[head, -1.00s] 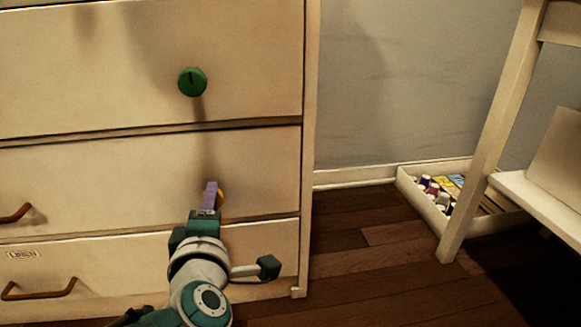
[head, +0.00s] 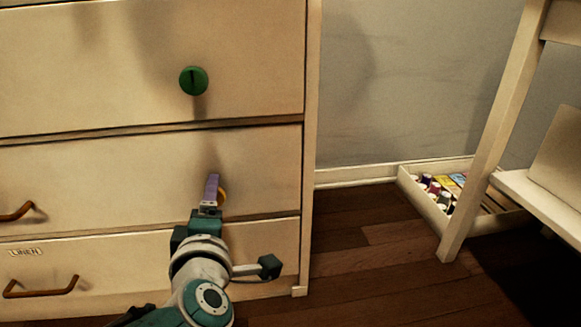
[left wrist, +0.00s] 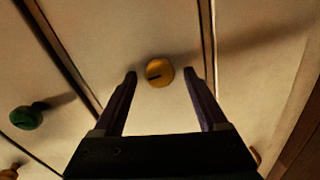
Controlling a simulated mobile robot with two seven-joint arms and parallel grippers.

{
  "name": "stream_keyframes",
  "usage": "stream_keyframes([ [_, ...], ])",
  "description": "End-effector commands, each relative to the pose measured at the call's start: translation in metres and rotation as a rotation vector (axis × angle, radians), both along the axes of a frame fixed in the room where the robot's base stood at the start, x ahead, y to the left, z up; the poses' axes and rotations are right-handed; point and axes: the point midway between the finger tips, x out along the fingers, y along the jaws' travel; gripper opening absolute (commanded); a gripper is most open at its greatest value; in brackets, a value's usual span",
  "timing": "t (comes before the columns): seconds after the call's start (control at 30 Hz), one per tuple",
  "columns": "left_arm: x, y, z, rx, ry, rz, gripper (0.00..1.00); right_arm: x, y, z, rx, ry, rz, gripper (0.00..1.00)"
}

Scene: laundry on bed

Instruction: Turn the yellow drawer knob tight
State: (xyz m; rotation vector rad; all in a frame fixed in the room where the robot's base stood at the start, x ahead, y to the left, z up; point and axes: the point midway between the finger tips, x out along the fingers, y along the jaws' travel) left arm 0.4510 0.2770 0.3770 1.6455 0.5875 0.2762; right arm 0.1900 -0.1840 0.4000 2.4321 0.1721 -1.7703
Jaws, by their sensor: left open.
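The yellow drawer knob (head: 222,195) is on the middle drawer front (head: 262,175) of a cream dresser, partly hidden behind my left gripper (head: 212,180) in the head view. In the left wrist view the whole round knob (left wrist: 160,72) shows, with a dark slanted line on its face. The open purple fingers of my left gripper (left wrist: 161,78) flank it in that view, with a visible gap on each side. Whether the tips reach past the knob's face I cannot tell. My right gripper is not in view.
A green knob (head: 193,81) is on the drawer above. Brown bar handles (head: 41,288) are at the left. The dresser's right edge (head: 309,150) is close by, with open wood floor (head: 365,260) beyond. A low tray (head: 425,203) of small items lies by a white-legged piece of furniture.

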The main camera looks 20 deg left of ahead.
Motion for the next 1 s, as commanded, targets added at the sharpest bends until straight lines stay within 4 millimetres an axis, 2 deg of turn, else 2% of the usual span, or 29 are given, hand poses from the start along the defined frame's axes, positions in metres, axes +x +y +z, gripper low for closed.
stream_keyframes([
  [0.13, -0.01, -0.007, 0.005, -0.001, 0.002, -0.002, 0.75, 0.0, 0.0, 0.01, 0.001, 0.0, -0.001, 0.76],
  [0.33, -0.045, -0.028, 0.012, -0.002, 0.005, -0.002, 0.75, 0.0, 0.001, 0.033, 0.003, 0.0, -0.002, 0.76],
  [0.57, -0.076, -0.047, 0.015, -0.001, 0.003, -0.001, 0.75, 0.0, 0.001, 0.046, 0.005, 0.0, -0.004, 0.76],
  [0.7, -0.083, -0.052, 0.015, 0.0, 0.001, 0.0, 0.75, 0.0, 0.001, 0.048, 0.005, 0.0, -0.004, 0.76],
  [1.0, -0.083, -0.052, 0.015, 0.0, 0.001, 0.0, 0.75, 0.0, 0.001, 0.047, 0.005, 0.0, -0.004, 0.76],
])
